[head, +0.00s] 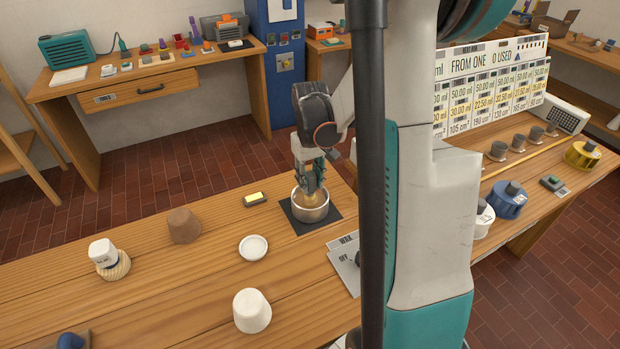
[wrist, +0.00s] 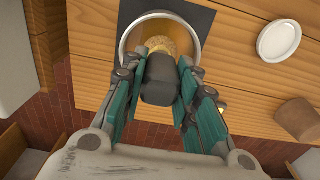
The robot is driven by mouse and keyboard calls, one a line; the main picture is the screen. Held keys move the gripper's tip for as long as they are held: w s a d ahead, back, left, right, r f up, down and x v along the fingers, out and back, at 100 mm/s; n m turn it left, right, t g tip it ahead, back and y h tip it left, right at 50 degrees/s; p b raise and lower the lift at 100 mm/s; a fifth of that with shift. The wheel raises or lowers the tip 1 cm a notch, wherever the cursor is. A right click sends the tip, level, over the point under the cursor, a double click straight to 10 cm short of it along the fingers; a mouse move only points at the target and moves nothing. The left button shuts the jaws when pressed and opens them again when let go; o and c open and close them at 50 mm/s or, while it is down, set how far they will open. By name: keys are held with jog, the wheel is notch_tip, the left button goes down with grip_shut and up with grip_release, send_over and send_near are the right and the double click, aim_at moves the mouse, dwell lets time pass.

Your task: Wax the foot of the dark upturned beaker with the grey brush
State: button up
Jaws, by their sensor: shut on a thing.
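My gripper (head: 311,182) is shut on the grey brush, seen best in the wrist view. The brush (wrist: 158,84) has a dark grey block-like handle and tan bristles. The bristle end is inside the round metal pot (head: 310,207), which stands on a dark square mat (head: 291,222). The pot's rim also shows in the wrist view (wrist: 124,44). Whether the bristles touch anything in the pot is hidden. The dark upturned beaker (head: 184,225) is brown and stands on the table left of the pot, apart from my gripper. Part of it shows in the wrist view (wrist: 301,117).
A shallow white dish (head: 254,247) lies between beaker and pot. A white upturned beaker (head: 252,311) stands nearer the front. A white jar (head: 104,253) sits on a wooden ring at left. A small yellow-screened device (head: 255,199) lies behind the dish. Bare wood separates them.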

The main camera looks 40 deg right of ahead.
jog(key=shift+r, duration=0.1)
jog(key=shift+r+p, duration=2.45)
jog(key=shift+r, duration=0.95)
